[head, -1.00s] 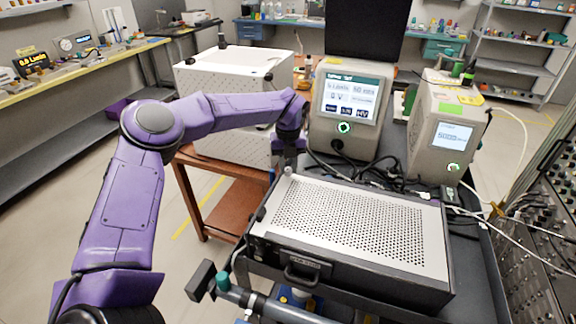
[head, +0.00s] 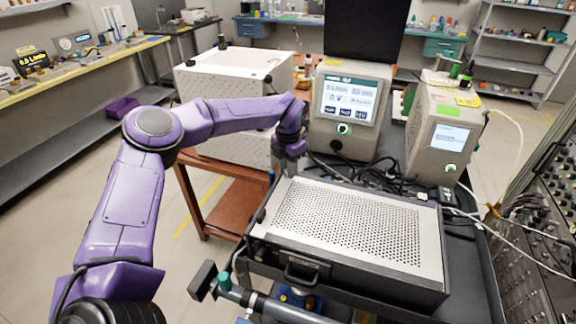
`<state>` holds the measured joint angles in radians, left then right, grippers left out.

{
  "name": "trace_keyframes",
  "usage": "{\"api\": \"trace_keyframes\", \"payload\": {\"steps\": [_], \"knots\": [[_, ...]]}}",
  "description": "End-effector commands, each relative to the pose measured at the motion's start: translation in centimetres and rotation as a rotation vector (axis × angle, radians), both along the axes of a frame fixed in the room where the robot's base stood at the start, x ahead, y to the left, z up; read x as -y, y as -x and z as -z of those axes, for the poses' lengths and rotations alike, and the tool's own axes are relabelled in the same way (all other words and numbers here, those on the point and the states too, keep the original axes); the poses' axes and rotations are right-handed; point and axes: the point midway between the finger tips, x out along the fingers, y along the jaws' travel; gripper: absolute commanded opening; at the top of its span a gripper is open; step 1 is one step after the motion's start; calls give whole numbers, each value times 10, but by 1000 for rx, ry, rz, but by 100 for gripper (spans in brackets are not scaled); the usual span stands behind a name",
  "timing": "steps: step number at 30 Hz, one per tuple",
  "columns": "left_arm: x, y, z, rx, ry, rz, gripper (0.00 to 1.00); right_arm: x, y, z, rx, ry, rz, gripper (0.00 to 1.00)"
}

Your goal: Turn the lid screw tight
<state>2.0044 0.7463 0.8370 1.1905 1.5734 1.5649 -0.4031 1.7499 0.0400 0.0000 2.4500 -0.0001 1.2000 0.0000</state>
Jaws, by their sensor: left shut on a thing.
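The perforated metal lid (head: 350,222) lies flat on the dark box (head: 340,275) on the cart. My left arm reaches in from the left, and my left gripper (head: 287,170) points down at the lid's back left corner. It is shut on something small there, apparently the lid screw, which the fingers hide. I cannot see how far the screw is turned in. Another small dark fitting (head: 260,215) shows along the lid's left edge. My right gripper is not in view.
Two instruments with lit screens, one large (head: 345,105) and one smaller (head: 440,135), stand behind the box with cables (head: 385,170) around them. A white perforated box (head: 230,85) is on the brown cart at left. A dark tube (head: 275,305) lies in front.

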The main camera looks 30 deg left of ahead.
Motion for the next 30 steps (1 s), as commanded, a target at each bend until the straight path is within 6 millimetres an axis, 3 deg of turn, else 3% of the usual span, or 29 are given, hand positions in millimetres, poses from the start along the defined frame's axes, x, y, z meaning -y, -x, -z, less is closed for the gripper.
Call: {"api": "trace_keyframes", "payload": {"steps": [12,28,29,30], "knots": [[0,2,3,-9,2,169,0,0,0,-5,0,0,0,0],[0,2,3,-10,2,189,0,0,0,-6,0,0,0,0],[0,2,3,-10,2,189,32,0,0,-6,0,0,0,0],[0,2,3,-8,1,189,45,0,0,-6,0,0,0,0]]}}
